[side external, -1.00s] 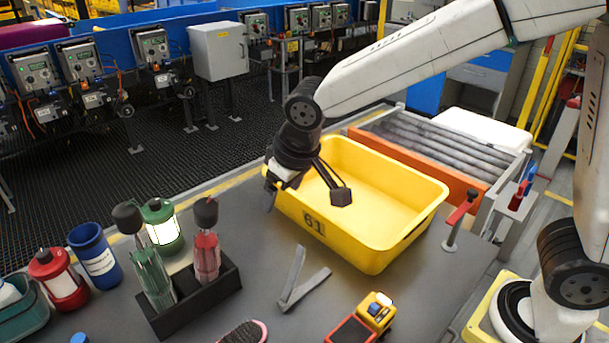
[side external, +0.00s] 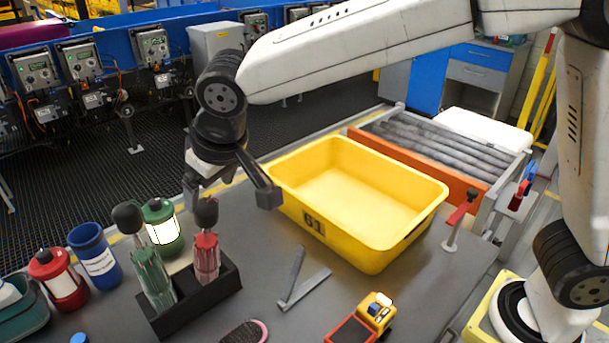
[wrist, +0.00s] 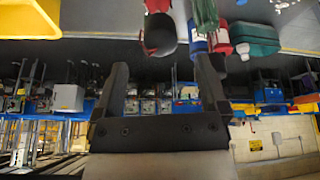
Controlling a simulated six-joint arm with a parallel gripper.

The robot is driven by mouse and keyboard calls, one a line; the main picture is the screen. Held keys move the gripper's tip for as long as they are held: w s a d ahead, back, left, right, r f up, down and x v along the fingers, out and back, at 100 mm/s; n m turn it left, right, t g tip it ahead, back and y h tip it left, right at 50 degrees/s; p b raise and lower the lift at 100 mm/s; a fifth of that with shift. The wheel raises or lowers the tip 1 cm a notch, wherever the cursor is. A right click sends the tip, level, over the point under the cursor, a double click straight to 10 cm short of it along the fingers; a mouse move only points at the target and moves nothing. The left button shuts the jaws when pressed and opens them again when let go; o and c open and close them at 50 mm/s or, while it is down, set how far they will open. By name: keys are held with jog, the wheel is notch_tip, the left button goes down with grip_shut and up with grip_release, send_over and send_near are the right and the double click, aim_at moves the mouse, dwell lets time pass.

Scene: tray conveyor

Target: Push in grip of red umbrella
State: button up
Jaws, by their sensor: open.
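The red umbrella (side external: 207,252) stands upright, folded, in a black holder (side external: 200,300), its dark grip (side external: 205,212) on top. A green umbrella (side external: 151,270) with a dark grip stands to its left in the same holder. My gripper (side external: 230,200) is open and empty, above and just behind the red umbrella's grip, apart from it as far as I can tell. In the wrist view my two fingers (wrist: 162,85) are spread with nothing between them. A blurred dark round grip with red (wrist: 160,35) shows just beyond them.
A yellow bin (side external: 350,190) stands right of my gripper.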

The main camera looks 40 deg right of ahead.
aim_at(208, 205)
jog(key=shift+x, duration=3.1)
jog(key=shift+c, duration=0.2)
grip_shut()
